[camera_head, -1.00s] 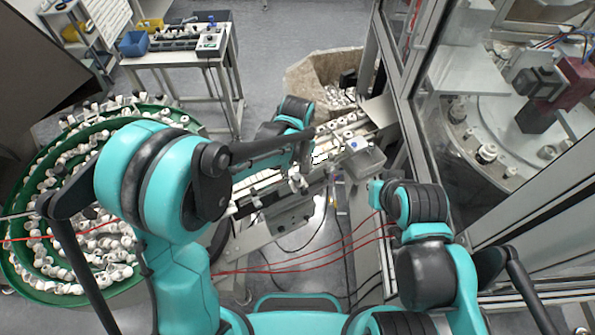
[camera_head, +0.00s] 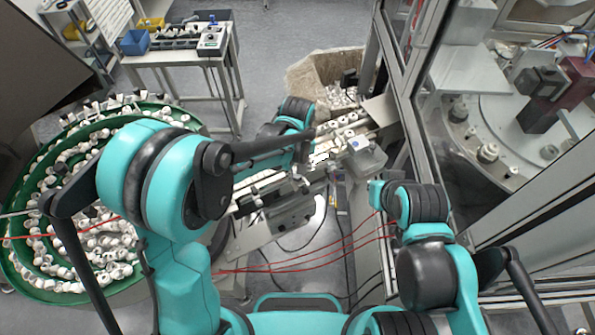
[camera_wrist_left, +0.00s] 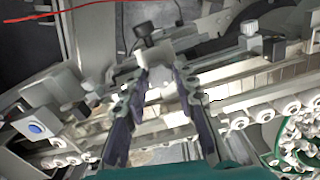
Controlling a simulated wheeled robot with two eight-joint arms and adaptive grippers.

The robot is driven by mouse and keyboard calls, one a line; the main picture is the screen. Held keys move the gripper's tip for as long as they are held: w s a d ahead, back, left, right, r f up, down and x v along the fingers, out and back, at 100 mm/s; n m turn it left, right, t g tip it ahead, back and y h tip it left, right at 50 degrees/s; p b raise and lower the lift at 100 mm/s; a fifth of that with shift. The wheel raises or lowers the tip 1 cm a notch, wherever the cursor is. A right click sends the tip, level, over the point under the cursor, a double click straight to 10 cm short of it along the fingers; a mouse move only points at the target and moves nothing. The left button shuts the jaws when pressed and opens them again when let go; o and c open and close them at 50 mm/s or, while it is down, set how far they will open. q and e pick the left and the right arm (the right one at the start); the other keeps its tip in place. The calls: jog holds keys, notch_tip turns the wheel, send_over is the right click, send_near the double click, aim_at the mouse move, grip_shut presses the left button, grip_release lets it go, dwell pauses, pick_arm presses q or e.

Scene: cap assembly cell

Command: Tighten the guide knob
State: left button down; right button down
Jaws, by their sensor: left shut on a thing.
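My left gripper (camera_wrist_left: 162,78) reaches down to the rail assembly. Its two dark fingers close around a small light fitting at the guide, and I take this to be the guide knob (camera_wrist_left: 154,78), mostly hidden between the fingertips. A black knob on a pale block (camera_wrist_left: 145,31) stands just beyond the fingertips in the wrist view. In the head view the left gripper (camera_head: 307,154) is at the rail, partly covered by its own arm, and the held part cannot be made out. My right arm shows at the right, but its gripper is not in view.
The conveyor rail (camera_head: 262,182) runs diagonally past the gripper. A grey box with a blue button (camera_head: 366,157) sits close to its right. A green bowl feeder (camera_head: 22,275) full of white caps is at left. A glazed machine frame (camera_head: 408,115) bounds the right.

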pick_arm(q)
jog(key=m+b, duration=0.1)
jog(key=m, duration=0.1)
jog(key=shift+m, duration=0.3)
jog(key=shift+m+b, duration=0.65)
jog(key=shift+m, duration=0.55)
jog(key=c, duration=1.2)
grip_release()
notch_tip(320, 180, up, 12)
jog(key=shift+r, duration=0.1)
